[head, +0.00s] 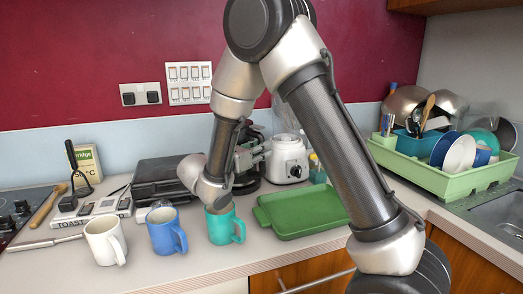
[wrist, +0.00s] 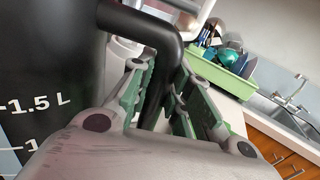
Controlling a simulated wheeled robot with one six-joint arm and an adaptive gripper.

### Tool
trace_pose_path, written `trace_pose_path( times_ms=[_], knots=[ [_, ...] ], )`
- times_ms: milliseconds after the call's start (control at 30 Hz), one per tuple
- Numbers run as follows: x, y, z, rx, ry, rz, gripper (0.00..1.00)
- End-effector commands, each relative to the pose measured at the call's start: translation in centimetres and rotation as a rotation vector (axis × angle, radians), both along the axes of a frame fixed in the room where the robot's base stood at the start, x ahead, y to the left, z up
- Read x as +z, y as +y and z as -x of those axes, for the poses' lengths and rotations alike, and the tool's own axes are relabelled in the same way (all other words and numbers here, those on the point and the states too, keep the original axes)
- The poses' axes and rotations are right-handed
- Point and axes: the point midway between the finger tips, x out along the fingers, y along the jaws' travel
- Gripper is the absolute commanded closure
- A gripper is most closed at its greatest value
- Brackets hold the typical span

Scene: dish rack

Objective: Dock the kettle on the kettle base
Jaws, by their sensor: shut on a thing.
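The kettle is a dark vessel with white level marks such as 1.5 L; its body (wrist: 40,85) fills the left of the wrist view. Its black curved handle (wrist: 150,28) runs down between the fingers of my gripper (wrist: 163,82), which is shut on it. In the head view my gripper (head: 255,154) is behind the forearm, and the dark kettle (head: 252,134) is mostly hidden there. A dark round shape (head: 246,184) shows below the gripper; I cannot tell whether it is the kettle's bottom or the kettle base.
White (head: 104,240), blue (head: 166,231) and teal (head: 225,226) mugs stand along the counter's front. A green tray (head: 300,212) lies right of them. A white appliance (head: 289,158) stands behind it. A black grill (head: 165,178) is at left, a green dish rack (head: 452,183) at right.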

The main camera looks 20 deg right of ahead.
Motion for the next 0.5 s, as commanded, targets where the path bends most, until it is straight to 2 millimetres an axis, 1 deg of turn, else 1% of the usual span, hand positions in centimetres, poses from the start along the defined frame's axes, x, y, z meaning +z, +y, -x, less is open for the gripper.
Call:
trace_pose_path(
  times_ms=[267, 500],
  knots=[
    [0.11, 0.02, -0.03, 0.000, -0.004, 0.000, 1.00],
    [-0.18, 0.02, -0.03, 0.000, -0.004, 0.000, 1.00]
  ],
)
